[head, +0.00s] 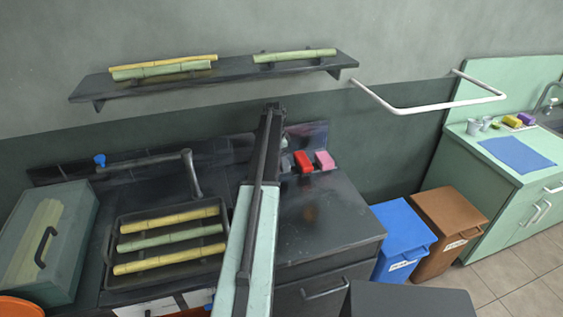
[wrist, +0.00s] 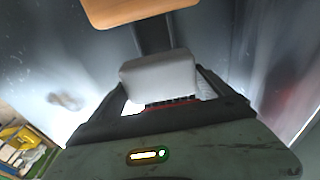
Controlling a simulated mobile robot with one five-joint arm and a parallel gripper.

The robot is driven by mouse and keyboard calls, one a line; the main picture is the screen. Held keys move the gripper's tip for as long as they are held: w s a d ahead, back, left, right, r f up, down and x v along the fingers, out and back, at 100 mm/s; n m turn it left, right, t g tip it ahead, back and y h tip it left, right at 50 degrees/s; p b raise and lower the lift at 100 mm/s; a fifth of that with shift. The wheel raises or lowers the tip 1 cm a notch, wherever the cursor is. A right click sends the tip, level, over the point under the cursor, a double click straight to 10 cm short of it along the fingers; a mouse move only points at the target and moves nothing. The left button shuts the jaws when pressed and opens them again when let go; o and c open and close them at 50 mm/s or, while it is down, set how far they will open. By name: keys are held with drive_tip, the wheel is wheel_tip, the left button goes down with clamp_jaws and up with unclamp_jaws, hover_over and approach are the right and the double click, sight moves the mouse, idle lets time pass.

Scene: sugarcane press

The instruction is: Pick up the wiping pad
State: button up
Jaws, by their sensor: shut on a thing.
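My gripper (wrist: 160,88) is shut on a pale grey-white block, which I take to be the wiping pad (wrist: 158,72). The pad sits between the two dark fingers in the wrist view. In the head view my arm reaches out over the dark bench, and the gripper's jaws and the pad cannot be made out there. I cannot tell whether the pad touches the surface behind it.
A red block (head: 303,162) and a pink block (head: 324,160) stand at the bench's back. A tray (head: 115,232) holds cane pieces left of my arm. A shelf (head: 215,83) hangs above. Blue (head: 402,238) and brown (head: 449,214) bins stand right. A tan board edge (wrist: 135,10) shows in the wrist view.

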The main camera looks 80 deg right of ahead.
drive_tip(key=s+a+r+p, duration=0.1)
drive_tip(key=s+a, duration=0.1)
drive_tip(key=a, duration=1.3)
drive_tip(key=shift+s+a, duration=0.3)
drive_tip(key=shift+r, duration=0.1)
